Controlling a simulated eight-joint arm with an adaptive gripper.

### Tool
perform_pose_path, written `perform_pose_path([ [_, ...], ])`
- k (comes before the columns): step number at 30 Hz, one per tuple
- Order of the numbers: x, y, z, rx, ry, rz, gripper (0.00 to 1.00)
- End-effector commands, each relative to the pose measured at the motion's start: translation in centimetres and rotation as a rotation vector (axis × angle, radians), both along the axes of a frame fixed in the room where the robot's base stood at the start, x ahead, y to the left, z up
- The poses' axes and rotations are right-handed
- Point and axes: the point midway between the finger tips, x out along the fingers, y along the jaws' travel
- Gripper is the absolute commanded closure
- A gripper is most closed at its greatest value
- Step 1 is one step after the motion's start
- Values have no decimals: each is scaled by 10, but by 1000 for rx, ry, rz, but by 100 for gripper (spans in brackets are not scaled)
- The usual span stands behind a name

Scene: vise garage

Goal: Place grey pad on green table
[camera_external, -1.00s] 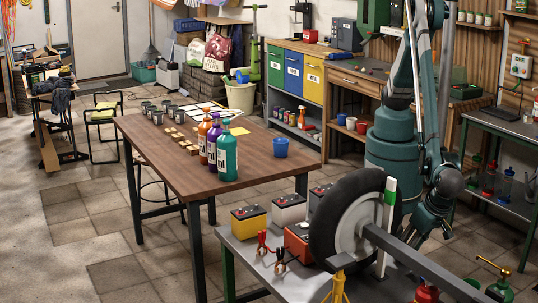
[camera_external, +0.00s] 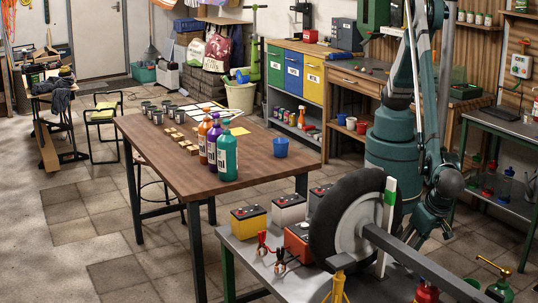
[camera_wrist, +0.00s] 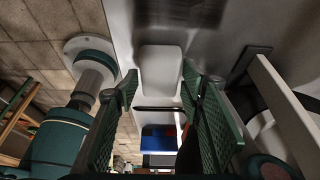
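A light grey rounded pad (camera_wrist: 160,72) lies flat on a grey metal tabletop (camera_wrist: 118,22) in the wrist view. My gripper (camera_wrist: 160,88) has its two green ridged fingers spread, with the pad seen between and beyond their tips. I cannot tell how far above the pad the fingers are. The front table (camera_external: 243,250) has a grey top and a green leg. Another grey-topped table with green legs (camera_external: 512,130) stands at the right wall.
A tire (camera_external: 330,222) on a grey beam (camera_external: 425,265) stands close to my gripper. Several batteries (camera_external: 250,221) and red clamps (camera_external: 263,243) sit on the front table's left part. A wooden table (camera_external: 170,152) with bottles, cans and a blue cup stands behind.

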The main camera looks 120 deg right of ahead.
Motion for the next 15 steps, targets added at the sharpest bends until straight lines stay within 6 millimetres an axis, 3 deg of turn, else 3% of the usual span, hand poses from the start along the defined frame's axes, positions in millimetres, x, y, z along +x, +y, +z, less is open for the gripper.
perform_pose_path([
  [8,0,10,27,0,0,0,61],
  [15,0,25,63,0,0,0,61],
])
